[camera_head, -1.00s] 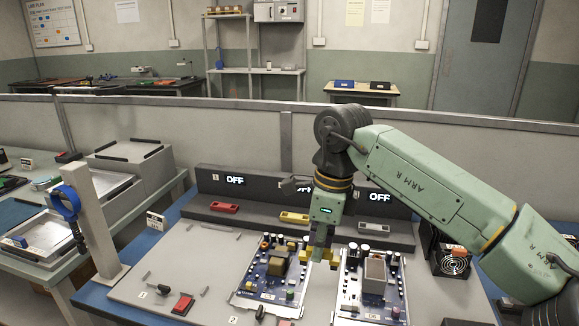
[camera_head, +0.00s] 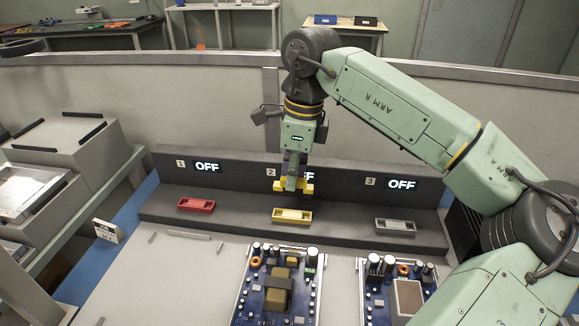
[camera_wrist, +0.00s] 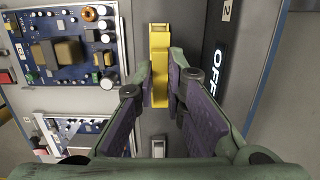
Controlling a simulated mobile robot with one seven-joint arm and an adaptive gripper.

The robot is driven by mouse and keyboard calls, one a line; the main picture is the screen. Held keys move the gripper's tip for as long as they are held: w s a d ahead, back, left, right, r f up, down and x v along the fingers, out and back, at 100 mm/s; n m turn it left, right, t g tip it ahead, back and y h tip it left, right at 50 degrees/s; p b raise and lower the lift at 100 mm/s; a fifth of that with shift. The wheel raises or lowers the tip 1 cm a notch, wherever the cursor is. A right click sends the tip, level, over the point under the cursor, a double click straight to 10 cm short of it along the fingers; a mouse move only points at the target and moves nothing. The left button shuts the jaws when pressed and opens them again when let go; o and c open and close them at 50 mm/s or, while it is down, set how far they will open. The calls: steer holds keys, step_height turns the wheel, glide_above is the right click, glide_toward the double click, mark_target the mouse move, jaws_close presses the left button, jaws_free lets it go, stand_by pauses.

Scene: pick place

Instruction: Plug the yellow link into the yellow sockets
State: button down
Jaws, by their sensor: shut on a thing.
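My gripper (camera_head: 292,184) is shut on the yellow link (camera_head: 307,188), a short yellow bar whose ends stick out on both sides of the fingers. It hangs in front of the dark console, just above and behind the yellow sockets (camera_head: 292,216) in the picture. A gap shows between link and sockets in the head view. In the wrist view, the link (camera_wrist: 160,68) lies between the fingers (camera_wrist: 163,78); yellow overlaps yellow there, so I cannot tell link from sockets.
A red socket block (camera_head: 196,205) and a grey one (camera_head: 395,226) flank the yellow one on the console (camera_head: 240,220). Displays 1 (camera_head: 207,166) and 3 (camera_head: 402,184) read OFF; display 2 is partly hidden. Circuit boards (camera_head: 277,287) (camera_head: 395,284) stand in front.

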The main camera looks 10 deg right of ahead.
mark_target(289, 214)
steer(key=shift+s+f+b, duration=0.1)
steer(key=shift+f+b, duration=1.2)
steer(key=shift+f, duration=0.7)
steer(key=shift+f+b, duration=0.45)
steer(key=shift+f, duration=0.1)
steer(key=shift+a, duration=0.15)
steer(key=shift+f+b, duration=0.9)
steer(key=shift+b, duration=0.1)
stand_by(0.7)
steer(key=c, duration=1.6)
jaws_free()
steer(key=shift+o, duration=0.2)
steer(key=o, duration=0.6)
